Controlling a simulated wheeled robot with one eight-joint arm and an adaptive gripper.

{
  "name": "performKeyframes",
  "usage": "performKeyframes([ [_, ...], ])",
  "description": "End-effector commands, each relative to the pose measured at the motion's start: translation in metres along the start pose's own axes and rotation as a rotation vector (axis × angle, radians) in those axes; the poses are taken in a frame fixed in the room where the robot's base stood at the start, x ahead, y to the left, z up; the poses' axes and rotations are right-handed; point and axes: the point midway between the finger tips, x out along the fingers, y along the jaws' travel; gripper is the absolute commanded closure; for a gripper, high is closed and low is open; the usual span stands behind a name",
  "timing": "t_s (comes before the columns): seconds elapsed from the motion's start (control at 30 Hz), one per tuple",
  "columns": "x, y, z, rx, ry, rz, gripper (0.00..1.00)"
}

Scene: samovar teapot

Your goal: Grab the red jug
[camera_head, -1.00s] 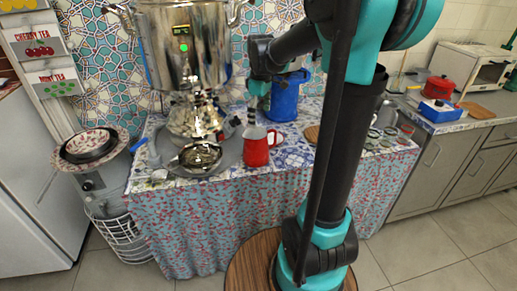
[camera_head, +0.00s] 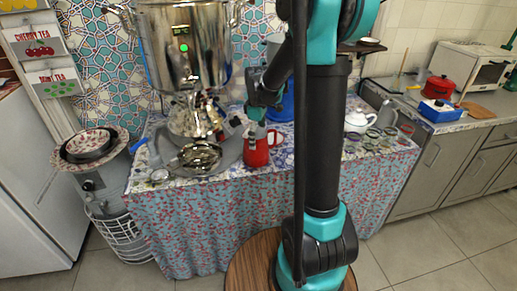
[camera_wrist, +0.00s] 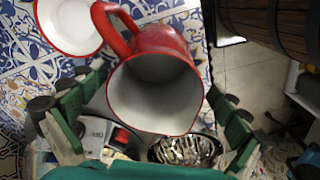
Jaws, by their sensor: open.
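The red jug (camera_head: 256,152) stands upright on the cloth-covered table, just right of the samovar's base. Its handle is on the right in the head view. My gripper (camera_head: 260,122) is directly above it, pointing down, with its fingers at the jug's top. In the wrist view the red jug (camera_wrist: 165,42) shows its open, empty grey-white mouth, with the handle at the upper left. The green fingers of my gripper (camera_wrist: 145,105) are spread, one on each side of the rim. I cannot tell whether they touch it.
The silver samovar (camera_head: 185,50) stands close on the left, with a shiny metal bowl (camera_head: 200,157) beside the jug. A red-rimmed white plate (camera_wrist: 68,25) lies near the handle. A blue container (camera_head: 283,108) is partly hidden behind my arm. A white teapot (camera_head: 357,122) stands to the right.

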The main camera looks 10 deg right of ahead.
Motion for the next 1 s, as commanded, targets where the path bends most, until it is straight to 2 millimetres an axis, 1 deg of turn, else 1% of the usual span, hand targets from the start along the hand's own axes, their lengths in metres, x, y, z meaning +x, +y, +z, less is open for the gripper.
performKeyframes([
  [0.17,0.014,0.002,0.0,0.001,0.0,0.0,0.0],
  [0.3,0.035,0.004,0.001,0.001,0.0,0.0,0.0],
  [0.4,0.047,0.004,0.001,0.0,0.0,0.0,0.0],
  [0.53,0.053,0.003,0.001,0.0,0.0,0.0,0.0],
  [0.73,0.053,0.003,0.001,0.0,0.0,0.0,0.0],
  [0.77,0.053,0.003,0.001,0.0,0.0,0.0,0.03],
  [1.0,0.053,0.003,0.001,0.0,0.0,0.0,0.32],
])
